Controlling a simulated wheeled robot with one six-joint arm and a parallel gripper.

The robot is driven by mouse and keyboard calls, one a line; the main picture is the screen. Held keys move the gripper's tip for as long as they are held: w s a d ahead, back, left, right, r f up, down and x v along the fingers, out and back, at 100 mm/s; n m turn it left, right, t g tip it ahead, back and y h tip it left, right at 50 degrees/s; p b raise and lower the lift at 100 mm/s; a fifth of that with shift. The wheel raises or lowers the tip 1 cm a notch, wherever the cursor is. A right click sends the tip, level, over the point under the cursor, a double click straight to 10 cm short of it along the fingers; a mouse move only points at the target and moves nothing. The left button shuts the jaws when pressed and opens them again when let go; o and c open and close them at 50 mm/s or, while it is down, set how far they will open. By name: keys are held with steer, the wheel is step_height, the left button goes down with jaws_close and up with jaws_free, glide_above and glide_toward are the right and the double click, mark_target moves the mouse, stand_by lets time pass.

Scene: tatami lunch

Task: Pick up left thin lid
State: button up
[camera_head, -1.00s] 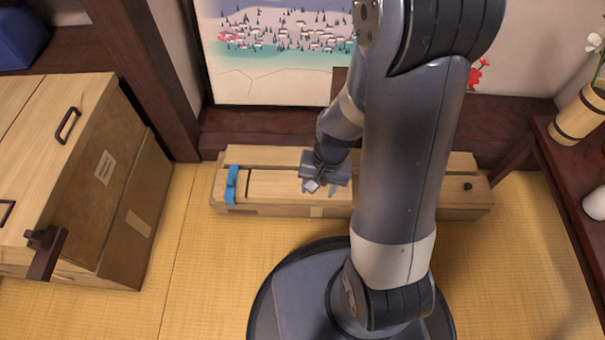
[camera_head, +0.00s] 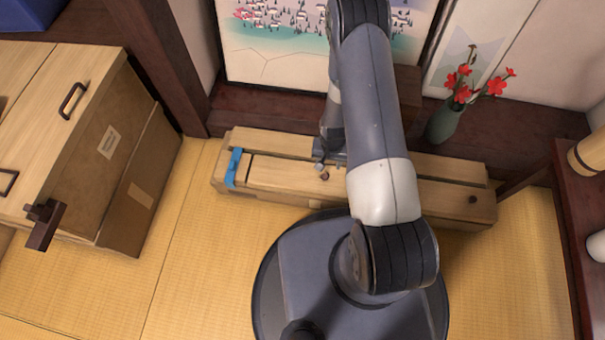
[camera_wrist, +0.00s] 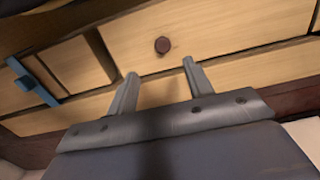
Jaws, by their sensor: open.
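The left thin lid (camera_head: 285,177) is a pale wooden board with a small dark round knob (camera_head: 325,176), set along the top of a long low wooden box. The lid (camera_wrist: 215,32) and knob (camera_wrist: 162,45) also show in the wrist view. My gripper (camera_head: 319,168) is over the lid beside the knob, partly hidden by my arm. In the wrist view my gripper (camera_wrist: 160,78) is open and empty. The knob appears just beyond the fingertips, roughly between them, and apart from them.
A blue clip (camera_head: 233,168) sits across the box's left end. Another knob (camera_head: 473,198) marks the right part of the box. A wooden cabinet (camera_head: 60,110) stands left, and a vase of red flowers (camera_head: 443,122) behind right. Tatami (camera_head: 200,270) in front is clear.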

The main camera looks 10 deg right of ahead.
mark_target(325, 176)
steer(key=f+b, duration=0.1)
steer(key=f, duration=0.2)
steer(key=f+b, duration=0.1)
steer(key=f, duration=0.2)
steer(key=f+b, duration=0.1)
steer(key=f, duration=0.2)
steer(key=shift+a+f, duration=0.15)
steer(key=shift+a, duration=0.15)
steer(key=shift+c, duration=0.2)
jaws_close()
